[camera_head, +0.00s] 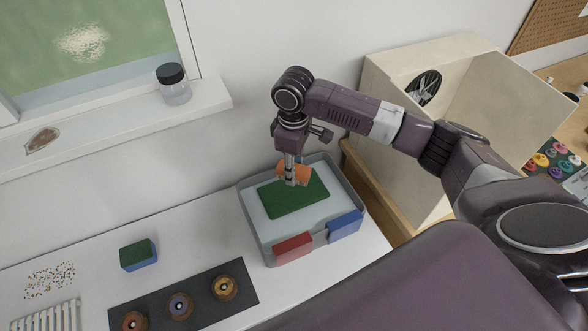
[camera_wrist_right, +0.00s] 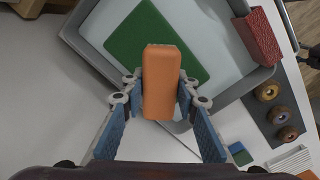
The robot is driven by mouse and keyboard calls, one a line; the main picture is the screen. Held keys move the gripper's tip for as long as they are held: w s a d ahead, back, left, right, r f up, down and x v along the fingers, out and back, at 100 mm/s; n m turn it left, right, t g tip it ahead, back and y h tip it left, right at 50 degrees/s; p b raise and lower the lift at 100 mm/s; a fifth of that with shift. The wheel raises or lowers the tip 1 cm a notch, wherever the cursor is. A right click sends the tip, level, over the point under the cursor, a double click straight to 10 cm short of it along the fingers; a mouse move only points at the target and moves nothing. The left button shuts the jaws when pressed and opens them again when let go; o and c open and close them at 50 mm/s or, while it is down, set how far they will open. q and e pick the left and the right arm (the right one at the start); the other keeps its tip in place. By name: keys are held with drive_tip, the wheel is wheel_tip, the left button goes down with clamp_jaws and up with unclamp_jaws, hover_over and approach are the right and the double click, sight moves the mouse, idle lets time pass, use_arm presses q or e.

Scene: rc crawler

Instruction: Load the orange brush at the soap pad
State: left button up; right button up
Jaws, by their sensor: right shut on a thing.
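My right gripper (camera_head: 291,178) is shut on the orange brush (camera_head: 299,172), which it holds over the back part of the green soap pad (camera_head: 305,201). In the right wrist view the orange brush (camera_wrist_right: 162,75) sits between the two fingers (camera_wrist_right: 161,90) and overlaps the green pad (camera_wrist_right: 124,38). I cannot tell whether the brush touches the pad. The pad lies flat in a grey tray (camera_head: 255,232) with a pale floor. My left gripper is out of view.
A red brush (camera_head: 293,248) and a blue brush (camera_head: 345,226) sit at the tray's front edge. A green-and-blue sponge (camera_head: 138,256) and a dark mat (camera_head: 200,310) with wheel-like rings lie to the left. A cream booth (camera_head: 400,165) stands to the right.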

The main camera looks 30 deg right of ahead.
drive_tip(key=shift+w+f, duration=0.2)
drive_tip(key=shift+w, duration=0.3)
drive_tip(key=shift+w+f, duration=0.1)
drive_tip(key=shift+f, duration=0.1)
drive_tip(key=shift+s+f, duration=0.2)
drive_tip(key=shift+s, duration=0.05)
drive_tip(key=shift+s+f, duration=0.6)
drive_tip(key=shift+s, duration=0.05)
drive_tip(key=shift+w+f+b, duration=0.2)
drive_tip(key=shift+f+b, duration=0.25)
drive_tip(key=shift+f, duration=0.65)
drive_tip(key=shift+w+f, duration=0.2)
drive_tip(key=shift+f, duration=0.15)
drive_tip(key=shift+f+b, duration=0.25)
drive_tip(key=shift+b, duration=0.25)
drive_tip(key=shift+s, duration=0.1)
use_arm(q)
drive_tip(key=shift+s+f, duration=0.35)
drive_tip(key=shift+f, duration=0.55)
